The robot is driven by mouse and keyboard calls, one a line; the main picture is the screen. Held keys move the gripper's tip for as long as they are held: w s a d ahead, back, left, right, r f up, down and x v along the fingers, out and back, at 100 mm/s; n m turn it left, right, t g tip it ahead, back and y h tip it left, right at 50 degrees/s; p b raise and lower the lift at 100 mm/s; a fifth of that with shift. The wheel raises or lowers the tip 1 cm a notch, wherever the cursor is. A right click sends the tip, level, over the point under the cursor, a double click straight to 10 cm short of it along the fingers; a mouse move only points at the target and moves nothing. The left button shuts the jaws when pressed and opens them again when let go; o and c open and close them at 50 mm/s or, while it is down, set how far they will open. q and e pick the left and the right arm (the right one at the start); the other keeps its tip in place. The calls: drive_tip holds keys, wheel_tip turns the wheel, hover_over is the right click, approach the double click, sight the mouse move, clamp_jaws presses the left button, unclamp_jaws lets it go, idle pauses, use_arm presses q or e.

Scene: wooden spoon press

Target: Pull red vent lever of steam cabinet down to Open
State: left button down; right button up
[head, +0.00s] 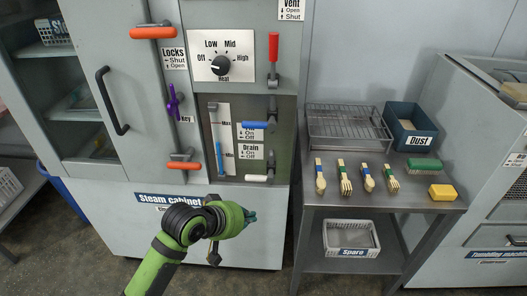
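The steam cabinet (112,222) stands at centre left. Its red vent lever (273,47) points straight up, on a metal mount just below the Vent Open/Shut label (291,10). My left gripper (250,216) is low in front of the cabinet, well below the lever and apart from it. My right gripper is not in view.
The heat knob (220,65), orange lock handles (153,32), purple key (173,102), blue-handled valve (255,125) and white drain handle (257,178) stick out from the cabinet front.

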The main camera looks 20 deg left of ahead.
use_arm(q)
drive_tip(key=w+a+r+n+t+h, duration=0.1)
drive_tip(key=w+a+r+n+t, duration=0.1)
drive_tip(key=w+r, duration=0.45)
drive_tip(key=w+a+r+n+t+h, duration=0.15)
drive_tip(key=w+r, duration=0.25)
drive_tip(key=r, duration=0.6)
drive_tip(key=n+t+h, duration=0.1)
drive_tip(key=n+t, duration=0.3)
drive_tip(key=n, duration=0.2)
approach(264, 47)
drive_tip(key=s, duration=0.3)
drive_tip(key=shift+d+r+m, duration=0.25)
drive_tip(key=shift+d+r, duration=0.15)
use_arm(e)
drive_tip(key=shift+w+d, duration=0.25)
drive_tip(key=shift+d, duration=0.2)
use_arm(q)
drive_tip(key=p+x, duration=0.3)
drive_tip(key=x, duration=0.5)
drive_tip(key=shift+w+d+r, duration=0.15)
drive_tip(key=shift+w+d, duration=0.1)
drive_tip(key=shift+d, duration=0.05)
drive_tip(key=shift+w+d+p, duration=0.25)
drive_tip(key=shift+w+p, duration=0.1)
drive_tip(key=shift+w, duration=0.2)
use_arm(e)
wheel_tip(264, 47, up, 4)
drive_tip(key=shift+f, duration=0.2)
